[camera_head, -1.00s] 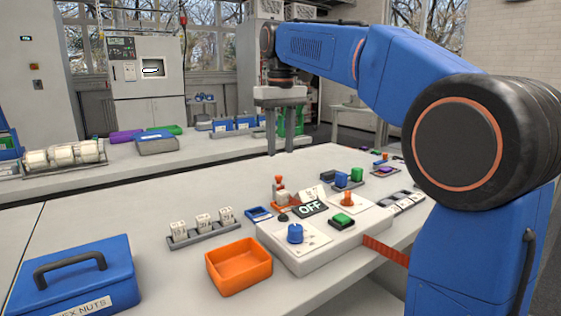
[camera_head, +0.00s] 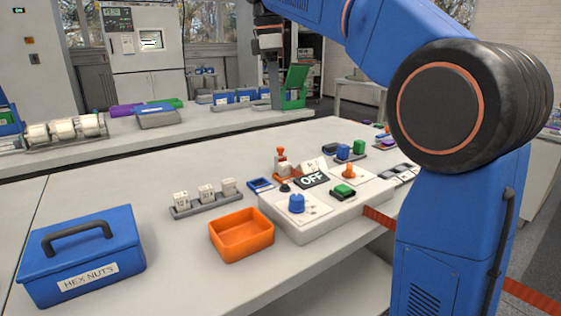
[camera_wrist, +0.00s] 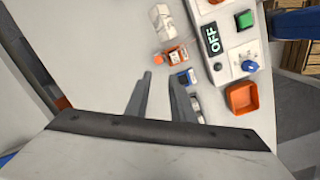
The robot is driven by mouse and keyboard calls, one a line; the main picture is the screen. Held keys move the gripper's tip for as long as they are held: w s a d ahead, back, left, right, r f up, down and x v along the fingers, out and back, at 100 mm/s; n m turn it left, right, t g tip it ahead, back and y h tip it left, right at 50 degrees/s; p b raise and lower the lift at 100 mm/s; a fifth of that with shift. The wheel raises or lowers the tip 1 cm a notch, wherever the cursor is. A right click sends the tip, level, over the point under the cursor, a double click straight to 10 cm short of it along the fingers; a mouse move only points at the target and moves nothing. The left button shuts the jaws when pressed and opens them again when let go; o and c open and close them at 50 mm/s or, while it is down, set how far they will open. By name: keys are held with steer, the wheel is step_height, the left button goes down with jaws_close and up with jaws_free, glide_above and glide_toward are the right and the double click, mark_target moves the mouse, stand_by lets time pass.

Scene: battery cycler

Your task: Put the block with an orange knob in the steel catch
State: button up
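A small white and orange block with an orange knob (camera_head: 281,155) stands behind the control box in the head view. It also seems to show as the orange and white piece (camera_wrist: 174,55) in the wrist view. A second orange knob (camera_head: 348,171) stands on the control box, and I cannot tell whether it tops a loose block. My gripper (camera_wrist: 161,78) is open and empty above the table, short of the orange and white piece. I cannot make out the steel catch for certain.
The control box (camera_head: 310,233) carries an OFF display, a blue knob and a green button. An orange tray (camera_head: 241,250), a grey rack (camera_head: 185,211) of white blocks and a blue lidded box (camera_head: 78,262) stand left of it. The table's back left is clear.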

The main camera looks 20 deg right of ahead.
mark_target(279, 147)
steer(key=f+n, duration=0.2)
steer(key=f, duration=0.3)
steer(key=d+f+n, duration=0.1)
steer(key=f+n, duration=0.1)
steer(key=f, duration=0.4)
steer(key=f+n, duration=0.2)
steer(key=f, duration=0.3)
steer(key=shift+w+d+f+h, duration=0.3)
steer(key=shift+w, duration=0.1)
jaws_close()
